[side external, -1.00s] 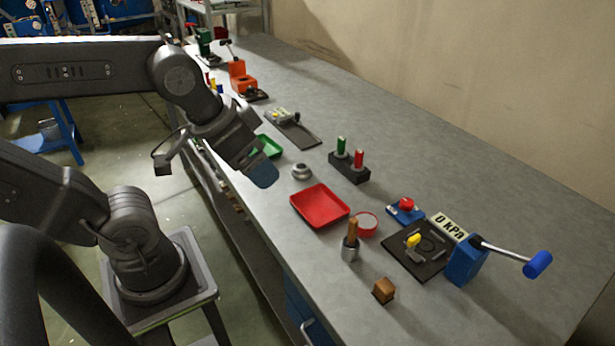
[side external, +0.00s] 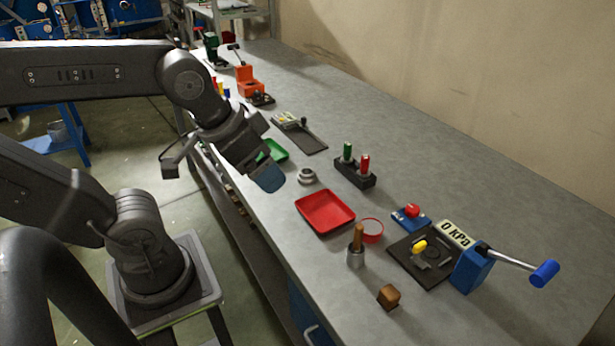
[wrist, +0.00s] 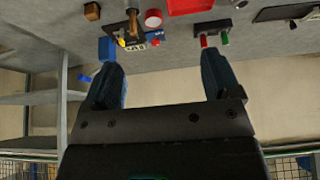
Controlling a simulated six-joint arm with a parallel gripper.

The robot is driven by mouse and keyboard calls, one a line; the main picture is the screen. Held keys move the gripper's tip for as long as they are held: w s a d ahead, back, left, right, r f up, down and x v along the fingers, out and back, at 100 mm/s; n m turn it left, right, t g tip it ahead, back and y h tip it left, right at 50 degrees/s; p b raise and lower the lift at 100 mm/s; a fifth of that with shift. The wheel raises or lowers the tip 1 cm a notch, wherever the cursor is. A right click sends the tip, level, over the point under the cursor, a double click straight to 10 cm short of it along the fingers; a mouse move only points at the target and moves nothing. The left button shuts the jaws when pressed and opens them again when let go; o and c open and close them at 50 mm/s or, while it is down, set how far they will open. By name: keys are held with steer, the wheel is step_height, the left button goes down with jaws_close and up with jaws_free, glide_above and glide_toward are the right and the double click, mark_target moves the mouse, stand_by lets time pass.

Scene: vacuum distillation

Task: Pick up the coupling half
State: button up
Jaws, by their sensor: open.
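A small round grey metal piece, which looks like the coupling half (side external: 307,176), sits on the bench between the green tray and the red tray. It also shows cut off at the top edge of the wrist view (wrist: 238,3). My gripper (side external: 267,179) is above the bench edge, left of the metal piece and apart from it. In the wrist view the two dark blue fingers of my gripper (wrist: 165,62) are spread wide with nothing between them.
The red tray (side external: 325,212) lies right of the metal piece and the green tray (side external: 277,150) behind it. A black block (side external: 355,173) holds green and red pegs. A metal cup (side external: 356,257), a brown cube (side external: 388,297) and a blue lever device (side external: 472,270) stand nearer. The bench's wall side is clear.

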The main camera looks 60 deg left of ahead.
steer(key=shift+c, duration=0.6)
steer(key=n+g, duration=0.6)
steer(key=n, duration=1.3)
glide_above(307, 170)
steer(key=d, duration=0.1)
step_height(307, 170, down, 10)
steer(key=r, duration=0.1)
step_height(307, 170, down, 8)
steer(key=shift+s+d+f, duration=0.1)
steer(key=shift+s+f, duration=0.2)
steer(key=shift+f, duration=2.85)
